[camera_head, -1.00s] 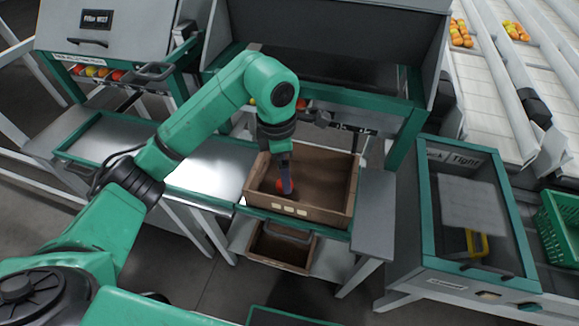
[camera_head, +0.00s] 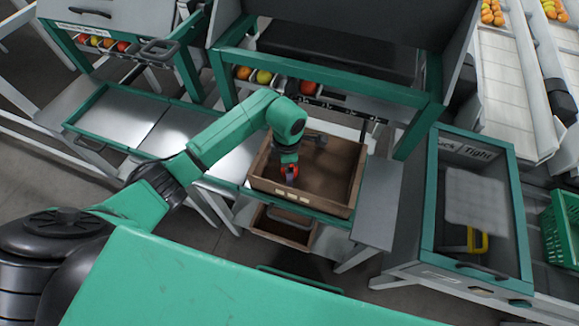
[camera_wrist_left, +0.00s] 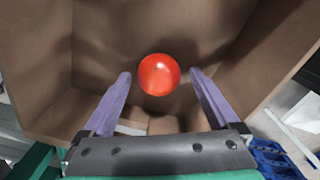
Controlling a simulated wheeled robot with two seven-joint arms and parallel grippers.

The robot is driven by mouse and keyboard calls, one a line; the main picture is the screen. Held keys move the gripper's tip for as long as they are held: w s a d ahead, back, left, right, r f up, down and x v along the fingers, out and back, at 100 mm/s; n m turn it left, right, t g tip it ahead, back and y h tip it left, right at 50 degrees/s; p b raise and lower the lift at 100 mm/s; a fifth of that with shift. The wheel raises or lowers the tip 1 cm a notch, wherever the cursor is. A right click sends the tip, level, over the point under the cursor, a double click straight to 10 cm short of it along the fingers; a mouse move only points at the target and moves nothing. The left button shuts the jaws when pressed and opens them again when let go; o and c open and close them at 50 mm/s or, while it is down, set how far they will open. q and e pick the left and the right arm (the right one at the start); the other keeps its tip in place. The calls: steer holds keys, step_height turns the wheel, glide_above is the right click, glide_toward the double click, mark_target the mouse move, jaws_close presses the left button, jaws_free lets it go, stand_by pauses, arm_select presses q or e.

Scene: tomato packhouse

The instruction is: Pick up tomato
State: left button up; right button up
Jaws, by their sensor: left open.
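A round red tomato (camera_wrist_left: 159,75) lies inside a brown box and shows whole in the left wrist view. In the head view a bit of the tomato (camera_head: 292,170) shows beside my left gripper, which partly hides it. My left gripper (camera_wrist_left: 160,77) is open, its two purple fingers pointing down into the box. In the wrist picture the tomato appears between and slightly past the fingertips, with a gap on each side. In the head view the left gripper (camera_head: 288,176) is near the box's front left part. My right gripper is not in view.
The brown box (camera_head: 320,206) has raised walls around the gripper. A second box (camera_head: 282,232) sits below it. Fruit sits in a green-framed rack (camera_head: 340,107) behind.

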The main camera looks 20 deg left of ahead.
arm_select(q)
steer(key=shift+f, duration=0.25)
steer(key=c, duration=0.9)
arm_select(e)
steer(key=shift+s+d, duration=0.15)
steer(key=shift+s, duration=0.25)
